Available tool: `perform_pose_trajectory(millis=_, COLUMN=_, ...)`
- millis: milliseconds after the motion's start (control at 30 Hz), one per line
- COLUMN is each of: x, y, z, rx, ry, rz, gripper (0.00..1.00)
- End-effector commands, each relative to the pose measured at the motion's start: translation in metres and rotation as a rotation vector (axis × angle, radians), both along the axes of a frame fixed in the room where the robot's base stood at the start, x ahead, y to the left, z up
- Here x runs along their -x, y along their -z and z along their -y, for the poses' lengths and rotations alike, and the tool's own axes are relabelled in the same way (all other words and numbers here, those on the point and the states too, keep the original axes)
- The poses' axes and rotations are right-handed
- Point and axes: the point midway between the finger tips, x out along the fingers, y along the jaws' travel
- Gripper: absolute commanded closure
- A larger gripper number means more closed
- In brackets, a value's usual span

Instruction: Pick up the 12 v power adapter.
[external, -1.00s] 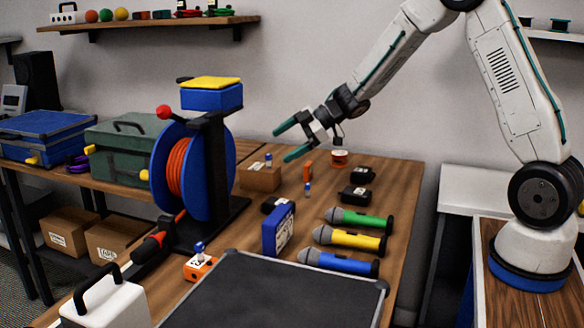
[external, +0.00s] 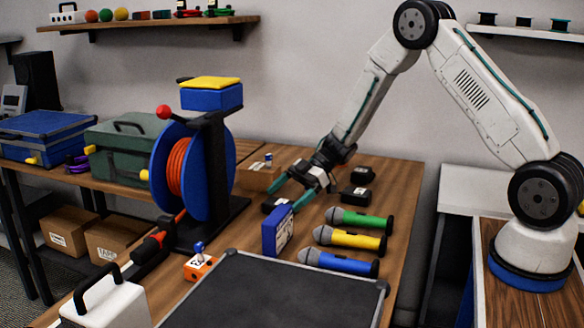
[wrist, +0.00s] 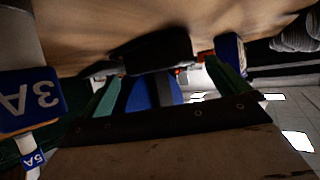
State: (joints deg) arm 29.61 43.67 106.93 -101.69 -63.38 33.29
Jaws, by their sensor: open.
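Several black adapter-like blocks lie on the wooden table; I cannot read a 12 V label on any. Two others, a nearer one (external: 354,194) and a farther one (external: 362,174), lie right of my gripper. My gripper (external: 287,197) is low over the table, its green fingers spread and pointing at the first block. In the wrist view a dark block (wrist: 155,48) shows beyond and between the fingertips (wrist: 165,70). I cannot tell whether they touch it. The block is partly hidden in the external view.
A blue box (external: 278,232) stands upright close to the fingers. Green, yellow and blue microphones (external: 345,239) lie to the right. A blue cable reel (external: 205,170) stands left. A black-topped tray (external: 270,295) lies in front. A blue 3A piece (wrist: 30,100) shows in the wrist view.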

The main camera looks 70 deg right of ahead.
Motion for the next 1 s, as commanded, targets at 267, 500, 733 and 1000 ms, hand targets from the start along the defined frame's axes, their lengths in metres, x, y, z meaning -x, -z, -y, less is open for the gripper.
perform_pose_trajectory(millis=267, x=-0.004, y=0.004, z=-0.006, rx=0.002, ry=0.001, rz=0.001, gripper=0.00)
perform_pose_trajectory(millis=500, x=-0.005, y=0.004, z=-0.006, rx=0.002, ry=0.001, rz=0.001, gripper=0.41)
perform_pose_trajectory(millis=733, x=-0.005, y=0.001, z=-0.006, rx=0.002, ry=0.001, rz=0.002, gripper=0.41)
perform_pose_trajectory(millis=1000, x=-0.005, y=-0.043, z=-0.006, rx=0.004, ry=0.000, rz=0.006, gripper=0.41)
